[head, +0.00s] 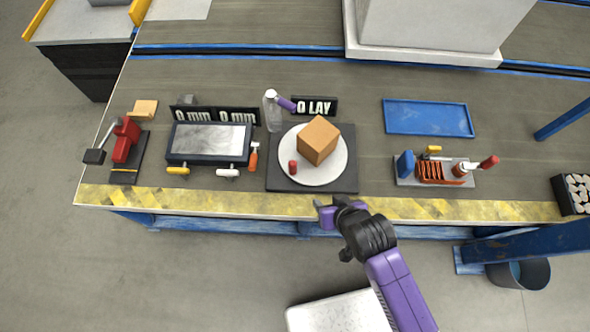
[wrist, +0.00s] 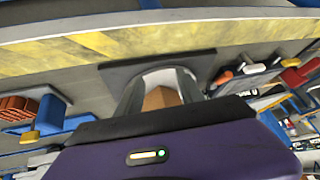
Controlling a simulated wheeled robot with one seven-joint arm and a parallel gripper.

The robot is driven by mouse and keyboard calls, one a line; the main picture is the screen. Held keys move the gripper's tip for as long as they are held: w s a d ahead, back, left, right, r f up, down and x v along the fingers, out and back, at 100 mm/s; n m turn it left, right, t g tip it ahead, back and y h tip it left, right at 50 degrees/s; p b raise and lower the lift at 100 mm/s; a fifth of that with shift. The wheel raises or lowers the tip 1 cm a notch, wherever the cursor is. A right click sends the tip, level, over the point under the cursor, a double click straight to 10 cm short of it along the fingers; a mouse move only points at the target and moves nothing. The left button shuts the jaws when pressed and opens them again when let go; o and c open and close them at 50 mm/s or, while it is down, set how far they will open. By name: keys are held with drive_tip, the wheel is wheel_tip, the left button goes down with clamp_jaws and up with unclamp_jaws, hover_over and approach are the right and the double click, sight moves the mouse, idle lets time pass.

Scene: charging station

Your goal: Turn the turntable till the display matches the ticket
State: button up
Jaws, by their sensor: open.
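The turntable (head: 335,172) is a round white plate on a dark square mat, with a brown box (head: 319,139) on it. A small red knob (head: 292,167) stands at the plate's left front rim. Behind it a black display (head: 315,106) reads what looks like "0 LAY". Two more black displays (head: 238,116) to the left read "0 mm". I cannot pick out a ticket. My gripper (head: 326,212) is open and empty at the bench's front edge, just in front of the mat and apart from the plate. In the wrist view the box (wrist: 161,98) shows between the fingers.
A screen unit with handles (head: 209,142) and a red clamp (head: 125,140) are further left. A blue tray (head: 430,117) and a fixture with an orange coil (head: 432,171) are right.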

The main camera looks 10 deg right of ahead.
sight(293, 168)
drive_tip(key=w+a+g+b, duration=0.1)
drive_tip(key=w, duration=0.2)
drive_tip(key=w+a+g+b, duration=0.1)
drive_tip(key=w+a+g, duration=0.1)
drive_tip(key=w, duration=0.2)
drive_tip(key=w+a+f+g+b, duration=0.1)
drive_tip(key=w+a, duration=0.1)
drive_tip(key=w, duration=0.1)
drive_tip(key=shift+w+h, duration=0.25)
drive_tip(key=shift+h, duration=0.05)
drive_tip(key=shift+w+a+r+g+h+b, duration=0.15)
drive_tip(key=shift+w+a+r+g+b, duration=0.25)
drive_tip(key=shift+w+r+g, duration=0.45)
drive_tip(key=shift+w+a+r+g+h+b, duration=0.15)
drive_tip(key=shift+w+a+r+g+b, duration=0.2)
drive_tip(key=shift+w+r, duration=0.5)
drive_tip(key=shift+w+a+f, duration=0.1)
drive_tip(key=shift+w+f, duration=0.15)
drive_tip(key=shift+w, duration=0.05)
wheel_tip(293, 168, down, 8)
drive_tip(key=shift+r+b, duration=0.2)
drive_tip(key=shift+b, duration=0.3)
